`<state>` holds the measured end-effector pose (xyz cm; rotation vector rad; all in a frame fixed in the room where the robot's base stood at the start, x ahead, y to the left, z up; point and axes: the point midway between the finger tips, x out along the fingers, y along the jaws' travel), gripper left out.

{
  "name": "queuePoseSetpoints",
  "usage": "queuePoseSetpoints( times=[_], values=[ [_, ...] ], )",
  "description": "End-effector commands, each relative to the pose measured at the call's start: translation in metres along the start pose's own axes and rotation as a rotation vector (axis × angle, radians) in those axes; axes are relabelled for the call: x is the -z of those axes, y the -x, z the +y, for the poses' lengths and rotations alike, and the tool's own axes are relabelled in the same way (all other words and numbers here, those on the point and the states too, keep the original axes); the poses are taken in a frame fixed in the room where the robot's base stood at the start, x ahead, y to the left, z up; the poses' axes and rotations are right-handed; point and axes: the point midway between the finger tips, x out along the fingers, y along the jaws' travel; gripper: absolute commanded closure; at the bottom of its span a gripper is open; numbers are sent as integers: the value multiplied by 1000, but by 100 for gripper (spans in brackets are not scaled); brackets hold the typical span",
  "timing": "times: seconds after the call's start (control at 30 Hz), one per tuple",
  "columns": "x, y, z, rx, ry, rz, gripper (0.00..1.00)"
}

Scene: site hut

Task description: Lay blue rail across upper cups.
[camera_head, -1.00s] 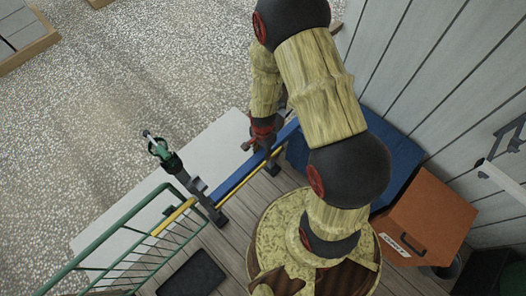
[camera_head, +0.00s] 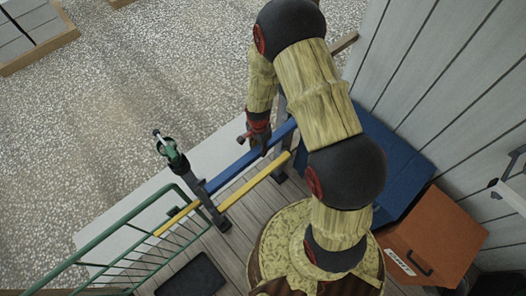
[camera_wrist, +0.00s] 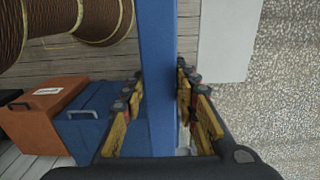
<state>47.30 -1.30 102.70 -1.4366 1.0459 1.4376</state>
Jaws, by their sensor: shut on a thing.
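The blue rail (camera_head: 240,167) slants between two dark posts in the head view, above and apart from a yellow rail (camera_head: 250,186). Its left end is at the left post (camera_head: 205,203), near the top. Its right end is by the right post (camera_head: 279,170), partly behind my arm. The upper cups are too small to make out, so I cannot tell whether the rail rests in them. My gripper (camera_head: 258,148) is shut on the rail nearer its right end. In the wrist view the rail (camera_wrist: 157,60) runs lengthwise between my yellow-and-black fingers (camera_wrist: 160,105).
A green railing (camera_head: 120,227) adjoins the left post, with a green device (camera_head: 169,149) above it. A blue box (camera_head: 395,150) and an orange box (camera_head: 432,235) stand at right by the grey wall. A dark tray (camera_head: 190,276) lies on the deck.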

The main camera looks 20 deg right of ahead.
Motion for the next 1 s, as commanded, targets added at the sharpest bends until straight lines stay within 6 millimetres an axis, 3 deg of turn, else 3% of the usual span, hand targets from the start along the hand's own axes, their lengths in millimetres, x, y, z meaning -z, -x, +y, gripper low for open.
queuePoseSetpoints(
  times=[0.6, 1.0],
  values=[
    [0, -10, -48, 1, 1, 0, 100],
    [0, -44, -46, 0, 0, 0, 100]
  ],
)
